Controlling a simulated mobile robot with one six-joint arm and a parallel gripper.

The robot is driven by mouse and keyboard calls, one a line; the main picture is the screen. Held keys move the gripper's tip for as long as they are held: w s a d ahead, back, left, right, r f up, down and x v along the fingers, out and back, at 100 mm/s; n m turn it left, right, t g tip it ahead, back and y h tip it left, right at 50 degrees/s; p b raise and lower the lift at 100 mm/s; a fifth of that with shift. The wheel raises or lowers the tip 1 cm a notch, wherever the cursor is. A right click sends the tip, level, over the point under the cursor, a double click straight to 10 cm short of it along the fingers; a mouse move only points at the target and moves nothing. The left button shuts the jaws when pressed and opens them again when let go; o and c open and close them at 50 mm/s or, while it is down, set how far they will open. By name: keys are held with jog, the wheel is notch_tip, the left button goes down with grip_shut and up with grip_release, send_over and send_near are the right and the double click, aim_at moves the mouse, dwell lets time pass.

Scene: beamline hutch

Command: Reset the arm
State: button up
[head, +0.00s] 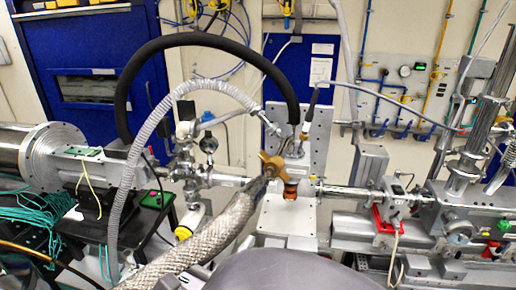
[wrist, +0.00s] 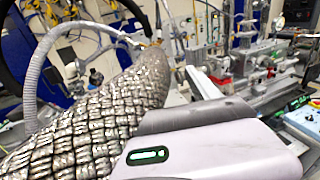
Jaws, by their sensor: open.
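My gripper (wrist: 205,140) shows in the wrist view as a pale grey housing with a lit green indicator, filling the lower right. Its fingertips are not clearly visible, and I see nothing held. A thick braided metal hose (wrist: 85,105) fills the left of that view, very close to the housing; I cannot tell whether they touch. In the head view a dark grey rounded part of mine (head: 285,272) is at the bottom middle, and no gripper fingers show there.
The braided hose (head: 195,240) rises to a brass fitting (head: 272,165) mid-view. A black hose (head: 122,95) arches overhead beside a grey corrugated hose (head: 128,165). Beamline equipment (head: 465,215) stands right, a metal cylinder (head: 50,155) left. Green cables (head: 35,215) hang lower left.

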jog(key=s+d+f+m+g+h+b, duration=0.2)
jog(key=d+f+m+g+b, duration=0.4)
jog(key=d, duration=0.4)
jog(key=s+d+f+m+g+h+b, duration=0.15)
jog(key=d+f+m+g+b, duration=0.3)
jog(key=d+f+m, duration=0.45)
jog(key=s+d+f+m+g+y+b, duration=0.2)
jog(key=s+d+f+m+y+b, duration=0.15)
jog(key=s+f+b, duration=0.2)
jog(key=s+d+f+m+g+y+b, duration=0.2)
jog(key=s+f+m+b, duration=0.25)
jog(key=f, duration=0.25)
jog(key=a+f+m+t+y+b, duration=0.1)
jog(key=m+y+b, duration=0.1)
jog(key=m, duration=0.2)
jog(key=a+f+m+t+y+b, duration=0.1)
jog(key=a+m+y+b, duration=0.1)
jog(key=m, duration=0.2)
jog(key=a+f+m+t+y+b, duration=0.1)
jog(key=a+m+y+b, duration=0.1)
jog(key=m, duration=0.3)
jog(key=shift+w+t+y+b, duration=0.3)
jog(key=shift+w+t+b, duration=0.1)
jog(key=shift+b, duration=0.15)
